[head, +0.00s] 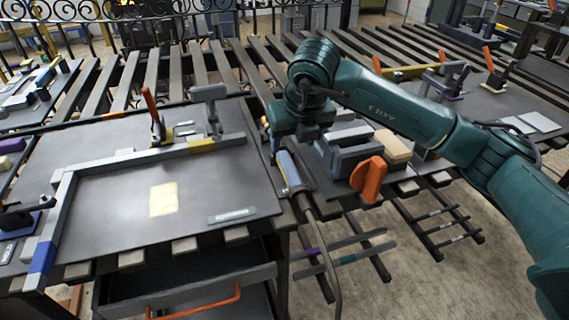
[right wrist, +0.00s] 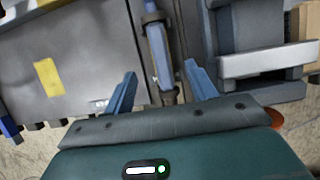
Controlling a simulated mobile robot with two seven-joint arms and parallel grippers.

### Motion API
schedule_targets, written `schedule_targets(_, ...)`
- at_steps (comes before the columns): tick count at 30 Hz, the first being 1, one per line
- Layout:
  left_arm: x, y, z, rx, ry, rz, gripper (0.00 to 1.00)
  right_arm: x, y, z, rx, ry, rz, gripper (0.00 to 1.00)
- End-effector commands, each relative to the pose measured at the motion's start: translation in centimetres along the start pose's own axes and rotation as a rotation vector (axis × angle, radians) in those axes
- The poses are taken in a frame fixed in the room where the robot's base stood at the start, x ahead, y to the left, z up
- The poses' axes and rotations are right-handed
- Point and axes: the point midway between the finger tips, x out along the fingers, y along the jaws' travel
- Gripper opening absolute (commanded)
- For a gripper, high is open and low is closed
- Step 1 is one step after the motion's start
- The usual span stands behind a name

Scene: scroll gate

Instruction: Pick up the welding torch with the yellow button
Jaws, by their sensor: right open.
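A welding torch with a blue handle (head: 290,170) lies along the gap beside the dark plate, its dark cable running toward the front. In the right wrist view the torch (right wrist: 159,55) lies lengthwise between the two blue fingers. A small yellowish spot shows near its lower end, too small to tell clearly. My right gripper (head: 288,136) is above the torch's far end, its fingers mostly hidden by the wrist in the head view. In the right wrist view my right gripper (right wrist: 161,72) is open and empty, one finger each side of the torch. My left gripper is not in view.
Left of the torch is a dark plate (head: 110,205) with a grey square frame (head: 120,160), an orange-handled clamp (head: 154,118) and a yellow note (head: 163,199). Right of it stand a grey vise-like block (head: 345,155), an orange handle (head: 369,179) and a tan block (head: 396,149).

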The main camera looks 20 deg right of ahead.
Motion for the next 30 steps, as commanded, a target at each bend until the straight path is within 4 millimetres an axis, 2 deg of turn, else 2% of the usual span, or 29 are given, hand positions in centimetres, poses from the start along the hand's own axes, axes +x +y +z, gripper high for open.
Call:
schedule_targets(3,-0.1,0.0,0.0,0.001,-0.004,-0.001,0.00,2.1,0.1,0.0,0.000,0.003,0.002,0.56)
schedule_targets(11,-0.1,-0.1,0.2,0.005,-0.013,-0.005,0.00,4.1,0.1,-0.1,-0.001,0.002,0.003,0.56)
schedule_targets(19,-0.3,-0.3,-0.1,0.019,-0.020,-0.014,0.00,8.0,0.0,-0.1,-0.001,0.002,0.004,0.56)
schedule_targets(23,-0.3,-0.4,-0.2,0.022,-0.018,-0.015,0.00,8.8,0.1,-0.1,-0.002,0.000,0.004,0.56)
schedule_targets(30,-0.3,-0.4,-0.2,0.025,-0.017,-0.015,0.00,8.8,0.1,-0.1,-0.002,-0.001,0.005,0.56)
